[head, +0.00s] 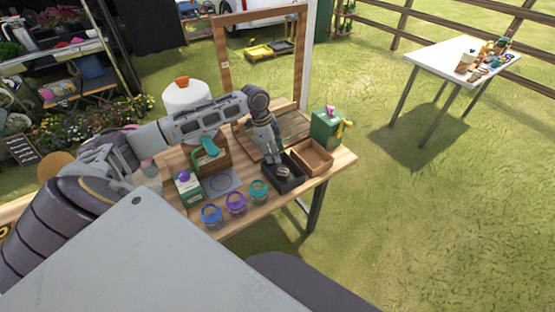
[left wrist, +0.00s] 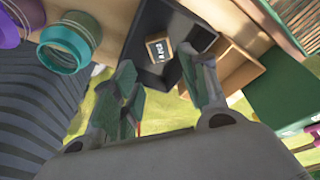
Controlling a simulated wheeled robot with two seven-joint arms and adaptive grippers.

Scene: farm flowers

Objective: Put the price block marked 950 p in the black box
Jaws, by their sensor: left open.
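The black box (head: 291,187) stands near the front edge of the wooden table, and it also shows in the left wrist view (left wrist: 180,25). A small wood-framed block with a dark face (left wrist: 158,48) lies inside the box; its pale writing is too blurred to read for certain. It also shows in the head view (head: 284,173). My left gripper (head: 275,157) points down over the box. In the left wrist view the fingers (left wrist: 167,88) are spread apart, with nothing between them, and the block lies beyond their tips. My right gripper is not in view.
An open wooden box (head: 318,165) adjoins the black box on the right. A green box (head: 327,130) stands behind it. Several jars with coloured rims, one teal (head: 259,190), line the front edge left of the box. A wooden frame (head: 222,50) rises at the back.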

